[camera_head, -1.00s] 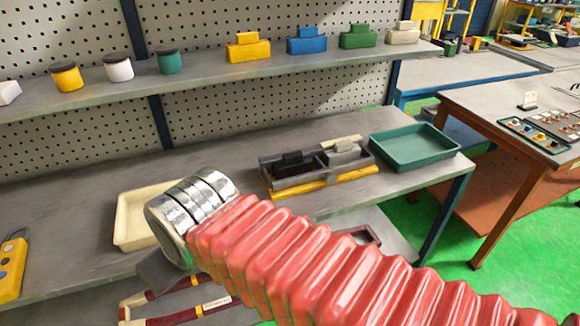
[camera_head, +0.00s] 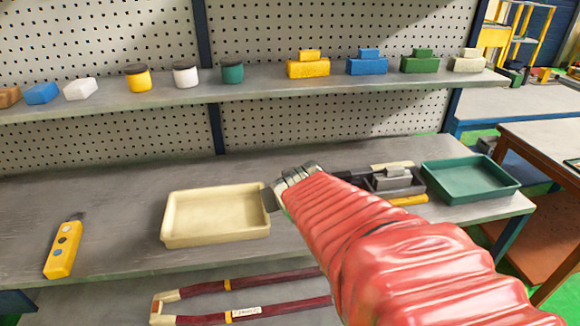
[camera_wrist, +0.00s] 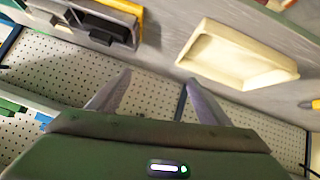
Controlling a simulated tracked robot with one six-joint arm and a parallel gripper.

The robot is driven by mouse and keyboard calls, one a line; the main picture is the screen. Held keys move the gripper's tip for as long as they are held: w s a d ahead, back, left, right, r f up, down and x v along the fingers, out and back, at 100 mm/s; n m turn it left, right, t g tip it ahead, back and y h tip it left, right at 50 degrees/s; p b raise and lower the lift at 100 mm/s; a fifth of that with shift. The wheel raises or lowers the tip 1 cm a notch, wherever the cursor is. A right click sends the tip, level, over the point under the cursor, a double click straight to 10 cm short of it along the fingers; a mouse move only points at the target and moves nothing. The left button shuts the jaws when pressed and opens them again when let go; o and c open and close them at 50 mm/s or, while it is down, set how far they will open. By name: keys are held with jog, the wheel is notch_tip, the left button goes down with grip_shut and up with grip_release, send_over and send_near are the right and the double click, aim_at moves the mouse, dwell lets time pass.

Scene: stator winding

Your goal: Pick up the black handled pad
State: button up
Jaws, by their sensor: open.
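The black handled pad (camera_wrist: 104,28) lies in a grey two-slot holder (camera_wrist: 125,14) at the upper left of the wrist view. In the head view my red-sleeved arm hides most of it. A grey handled pad (camera_head: 391,178) sits in the other slot. My gripper (camera_wrist: 155,88) is open, with its two fingers apart and nothing between them. It is apart from the black pad.
The cream tray (camera_head: 172,234) is on the bench and a green tray (camera_head: 436,186) is right of the holder. A yellow handheld device (camera_head: 63,250) lies at left. Above, a shelf (camera_head: 270,96) carries jars and coloured blocks before a pegboard. The bench between device and cream tray is clear.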

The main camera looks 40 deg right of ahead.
jog(key=d+f+m+t+h, duration=0.1)
jog(key=d+f+h, duration=0.1)
jog(key=d, duration=1)
jog(key=t, duration=0.2)
send_near(343, 178)
jog(key=r+v, duration=0.1)
jog(key=v, duration=0.3)
jog(key=shift+s+d+f+m+t+y, duration=0.3)
jog(key=shift+s+d+f+m+y, duration=0.1)
jog(key=shift+m, duration=0.1)
jog(key=shift+w, duration=0.1)
jog(key=shift+x, duration=4.25)
jog(key=shift+f, duration=0.1)
jog(key=shift+x, duration=2.55)
jog(key=shift+c, duration=0.2)
